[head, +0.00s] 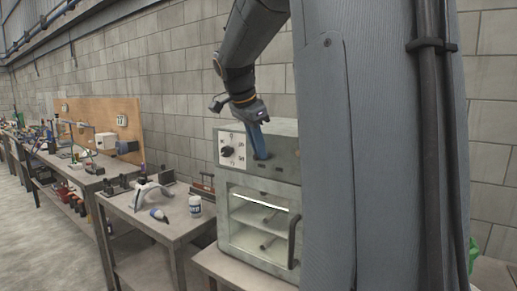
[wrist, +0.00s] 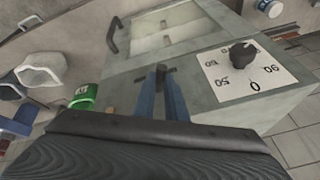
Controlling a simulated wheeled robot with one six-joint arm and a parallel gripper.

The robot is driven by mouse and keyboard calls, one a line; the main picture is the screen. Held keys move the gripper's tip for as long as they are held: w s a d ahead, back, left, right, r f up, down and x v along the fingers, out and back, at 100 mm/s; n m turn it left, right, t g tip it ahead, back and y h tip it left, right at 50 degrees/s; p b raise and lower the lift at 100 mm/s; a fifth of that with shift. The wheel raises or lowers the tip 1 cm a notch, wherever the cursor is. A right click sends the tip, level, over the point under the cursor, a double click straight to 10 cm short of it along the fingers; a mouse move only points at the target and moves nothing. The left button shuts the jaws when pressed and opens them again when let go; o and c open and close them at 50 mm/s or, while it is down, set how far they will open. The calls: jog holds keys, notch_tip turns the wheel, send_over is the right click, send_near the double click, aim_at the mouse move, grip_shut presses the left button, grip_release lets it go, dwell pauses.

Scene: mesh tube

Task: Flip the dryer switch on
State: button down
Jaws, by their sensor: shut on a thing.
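The dryer (head: 223,217) is a grey-green metal box with a glass-fronted door and a dark handle (head: 294,242). Its upper panel has a white dial plate with a black knob (head: 227,151). The dryer also shows in the wrist view (wrist: 125,82), with the knob (wrist: 242,55) to the right of the fingers. My gripper (head: 262,156) reaches down to the panel, right of the dial. Its blue fingers (wrist: 162,72) are shut on a small dark switch (wrist: 160,68), seen between the tips. The fingers mostly hide the switch, and its on or off position cannot be told.
The dryer stands on a table (head: 232,268). A bench (head: 172,221) to its left carries a white jar (head: 195,207) and tools. In the wrist view, a green can (wrist: 84,97) and a white bag-like item (wrist: 45,68) lie left of the dryer. A block wall stands behind.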

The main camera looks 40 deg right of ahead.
jog(key=shift+s, duration=0.1)
jog(key=shift+s+d+r+n+t+y+p, duration=0.1)
jog(key=shift+s+d+n+t+y+p, duration=0.3)
jog(key=shift+n, duration=1.15)
jog(key=shift+s+d+f+n+t+y+p, duration=0.15)
jog(key=shift+s+n+t+y+p, duration=0.45)
jog(key=shift+n, duration=1)
jog(key=shift+s+d+r+n+t+y+p, duration=0.15)
jog(key=shift+s+d+n+t+y+p, duration=0.3)
jog(key=shift+n, duration=1.1)
jog(key=shift+a, duration=0.15)
jog(key=c, duration=1.8)
grip_release()
jog(key=shift+s, duration=0.1)
jog(key=b+v, duration=0.1)
jog(key=v, duration=0.6)
jog(key=shift+s+r+b, duration=0.15)
jog(key=shift+r+b, duration=0.15)
jog(key=shift+b, duration=0.1)
